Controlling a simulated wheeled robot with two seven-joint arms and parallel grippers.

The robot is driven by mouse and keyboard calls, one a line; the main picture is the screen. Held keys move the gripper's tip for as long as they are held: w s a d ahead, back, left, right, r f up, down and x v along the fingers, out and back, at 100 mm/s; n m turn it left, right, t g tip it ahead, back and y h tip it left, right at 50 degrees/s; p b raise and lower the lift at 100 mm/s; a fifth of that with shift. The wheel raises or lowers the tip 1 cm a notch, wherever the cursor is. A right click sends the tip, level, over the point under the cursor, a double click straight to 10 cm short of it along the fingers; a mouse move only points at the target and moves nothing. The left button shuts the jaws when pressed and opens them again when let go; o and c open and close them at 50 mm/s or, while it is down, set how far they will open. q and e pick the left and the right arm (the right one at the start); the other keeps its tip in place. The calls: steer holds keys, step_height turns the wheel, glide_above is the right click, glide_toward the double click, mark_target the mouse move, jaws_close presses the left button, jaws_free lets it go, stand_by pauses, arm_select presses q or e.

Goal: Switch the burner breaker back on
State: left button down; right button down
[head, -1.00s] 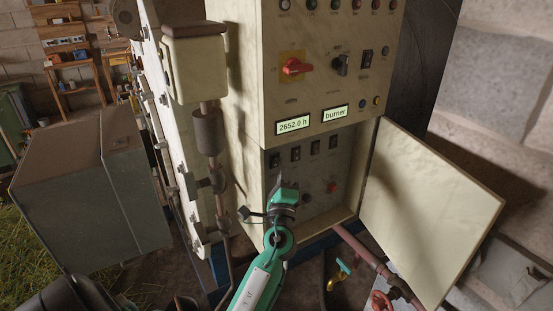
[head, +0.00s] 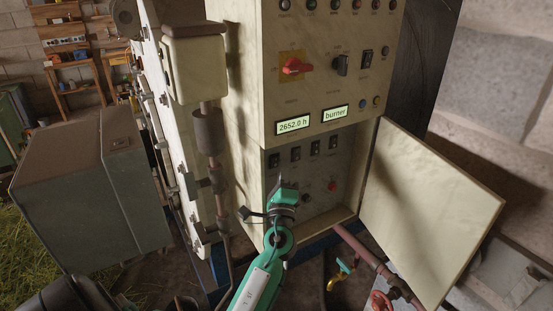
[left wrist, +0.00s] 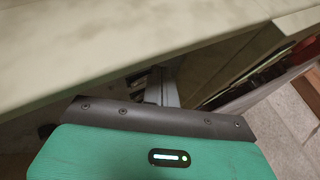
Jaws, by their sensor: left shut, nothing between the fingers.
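The cream control cabinet has an open lower compartment with a row of several black breaker switches (head: 315,148). Their labels and lever positions are too small to read, so I cannot tell which is the burner breaker. A display above reads "burner" (head: 335,113). My left gripper (head: 281,182) is shut and empty, upright in front of the compartment's left part, below the leftmost breaker (head: 274,160). I cannot tell whether it touches the panel. In the left wrist view its green body is low, beneath a pale cabinet edge (left wrist: 130,50). My right gripper is out of view.
The open compartment door (head: 430,210) swings out to the right. A red rotary switch (head: 296,66) and a second display reading "2652.0 h" (head: 292,125) are above. A vertical pipe (head: 210,140) stands left, and a pink pipe (head: 365,250) runs below the door.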

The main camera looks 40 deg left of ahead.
arm_select(q)
steer(key=shift+a, duration=0.15)
stand_by(0.4)
steer(key=shift+w+a, duration=0.15)
steer(key=shift+a, duration=0.05)
steer(key=shift+w+a+r, duration=0.2)
steer(key=shift+a+r, duration=0.1)
steer(key=shift+a, duration=0.15)
stand_by(1.4)
steer(key=shift+s+d+f+b, duration=0.2)
steer(key=shift+f+b, duration=0.3)
steer(key=shift+s+d, duration=0.1)
steer(key=shift+s, duration=0.05)
